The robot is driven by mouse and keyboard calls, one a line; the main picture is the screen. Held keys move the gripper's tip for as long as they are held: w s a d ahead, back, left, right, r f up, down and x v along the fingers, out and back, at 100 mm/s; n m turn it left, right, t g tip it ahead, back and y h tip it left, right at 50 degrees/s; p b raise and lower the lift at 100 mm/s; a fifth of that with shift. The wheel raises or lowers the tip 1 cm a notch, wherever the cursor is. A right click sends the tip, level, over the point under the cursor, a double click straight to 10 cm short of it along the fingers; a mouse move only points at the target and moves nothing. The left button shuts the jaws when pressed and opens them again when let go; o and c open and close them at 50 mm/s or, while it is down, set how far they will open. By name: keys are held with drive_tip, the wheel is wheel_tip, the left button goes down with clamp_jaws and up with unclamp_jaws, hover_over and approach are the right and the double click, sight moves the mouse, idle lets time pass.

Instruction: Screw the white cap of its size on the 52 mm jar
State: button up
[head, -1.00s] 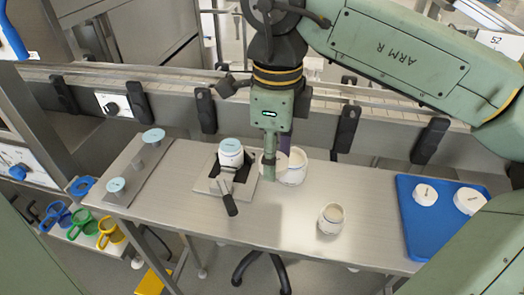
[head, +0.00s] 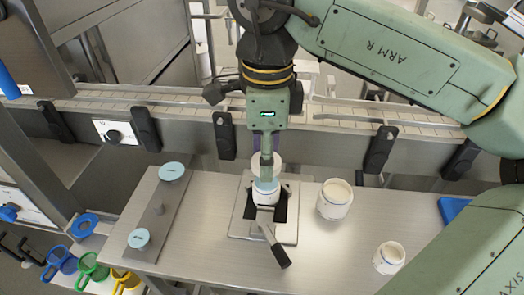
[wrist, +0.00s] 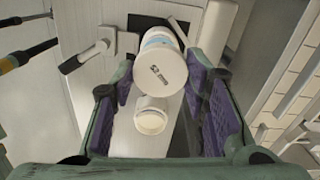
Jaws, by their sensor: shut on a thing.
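My gripper (head: 267,168) is shut on a white cap (head: 275,160) just above that jar; whether cap and jar touch cannot be told. In the wrist view the cap (wrist: 165,75) sits between the purple finger pads, its printed face towards the camera and its print too small to read. The blue-banded jar shows partly behind the cap. A finger hides part of cap and disc in the head view.
An open filled jar (head: 335,203) stands right of the fixture, a smaller open one (head: 389,258) at front right. The fixture's dark lever (head: 275,250) points forward. A stand (head: 158,215) with light blue discs is at left; a blue tray (head: 452,209) shows at right.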

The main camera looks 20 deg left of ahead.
drive_tip(key=shift+f+b, duration=1.05)
drive_tip(key=shift+f, duration=0.65)
drive_tip(key=shift+f+b, duration=0.65)
drive_tip(key=shift+o, duration=1.2)
drive_tip(key=c, duration=0.6)
drive_tip(key=shift+o, duration=0.2)
drive_tip(key=m+b, duration=0.1)
drive_tip(key=m, duration=0.4)
drive_tip(key=shift+m+b, duration=0.35)
drive_tip(key=shift+m, duration=0.05)
